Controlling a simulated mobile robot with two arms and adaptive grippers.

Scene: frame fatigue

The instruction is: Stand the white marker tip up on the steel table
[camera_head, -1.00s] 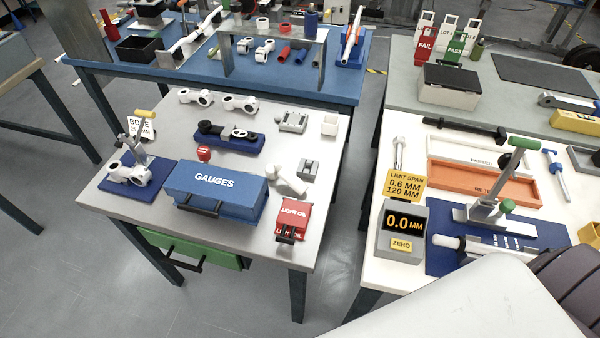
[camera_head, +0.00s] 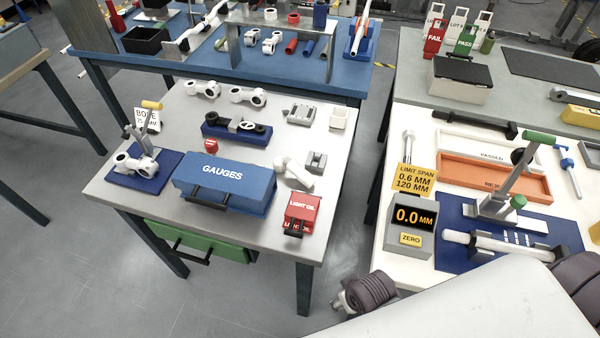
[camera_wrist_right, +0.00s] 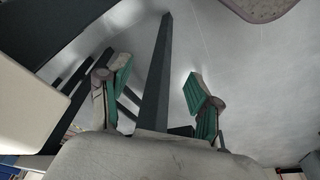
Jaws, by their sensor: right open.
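The steel table (camera_head: 150,206) is the light grey table at left centre in the head view. I cannot clearly make out a marker on it. A white piece with a slanted stem (camera_head: 293,173) lies there, too small to identify. A white rod (camera_head: 500,244) lies in a blue-based fixture on the right table. My right gripper (camera_wrist_right: 157,75) is open and empty in the right wrist view, its two green-padded fingers apart above the floor. My dark right wrist shows beyond the steel table's front right corner in the head view. My left gripper is out of view.
A display (camera_head: 409,222) stands on the right table. A floor gap separates the tables. The steel table's front left strip is bare.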

